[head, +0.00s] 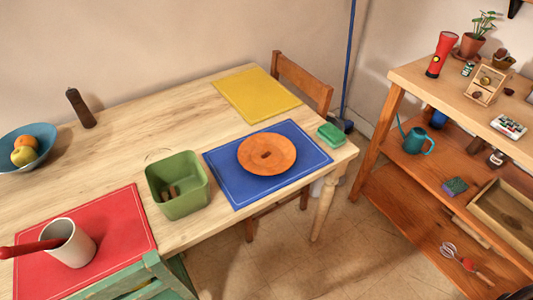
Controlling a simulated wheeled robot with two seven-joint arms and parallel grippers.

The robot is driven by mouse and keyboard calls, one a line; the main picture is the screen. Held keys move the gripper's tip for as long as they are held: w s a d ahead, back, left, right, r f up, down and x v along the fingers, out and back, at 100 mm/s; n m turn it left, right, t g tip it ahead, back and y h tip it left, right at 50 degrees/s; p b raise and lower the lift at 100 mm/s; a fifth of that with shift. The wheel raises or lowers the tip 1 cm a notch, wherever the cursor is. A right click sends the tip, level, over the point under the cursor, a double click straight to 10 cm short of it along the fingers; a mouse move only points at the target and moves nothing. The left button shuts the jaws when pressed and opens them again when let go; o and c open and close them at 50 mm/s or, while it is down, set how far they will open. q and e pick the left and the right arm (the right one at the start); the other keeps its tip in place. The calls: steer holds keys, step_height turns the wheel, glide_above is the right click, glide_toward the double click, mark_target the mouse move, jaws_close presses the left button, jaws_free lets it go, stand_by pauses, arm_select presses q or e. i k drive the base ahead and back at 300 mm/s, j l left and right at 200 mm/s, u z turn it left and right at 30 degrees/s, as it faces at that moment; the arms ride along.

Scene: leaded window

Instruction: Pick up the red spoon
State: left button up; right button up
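A red spoon-like handle (32,248) shows at the lower left in the head view. It slants from the picture's left edge to the rim of a white cup (75,249) and reaches into its mouth. Its inner end is hidden in the cup. The cup stands on a red placemat (120,222) on the wooden table. Neither of my grippers can be made out in this view.
A green square bin (185,203) with small brown items stands right of the red mat. A blue mat (228,182) bears an orange-brown plate (267,145). A green chair back (130,282) rises at the table's front edge. A blue fruit bowl (42,136) stands behind.

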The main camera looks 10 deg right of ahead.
mark_target(6, 252)
steer(key=u, duration=1.45)
